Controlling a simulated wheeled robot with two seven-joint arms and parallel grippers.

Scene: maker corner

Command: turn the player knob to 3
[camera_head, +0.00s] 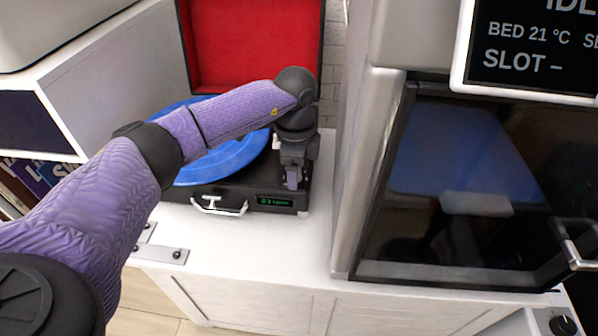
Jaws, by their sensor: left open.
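The record player (181,194) is a black case with a raised red-lined lid (250,45) and a blue disc (225,158) on its platter. A small green-lit display (274,202) and a silver handle (218,207) are on its front. My left gripper (292,181) points down over the right front corner of the player's deck, just above the display. It is open. The player knob cannot be made out; the gripper and wrist cover that corner. Whether the fingers touch anything is unclear. My right gripper is not in view.
A large machine with a dark glass door (470,190) and a status screen (535,50) stands close on the right. A white shelf unit (100,90) is at left. The white cabinet top (270,245) before the player is mostly clear, with metal brackets at its left edge.

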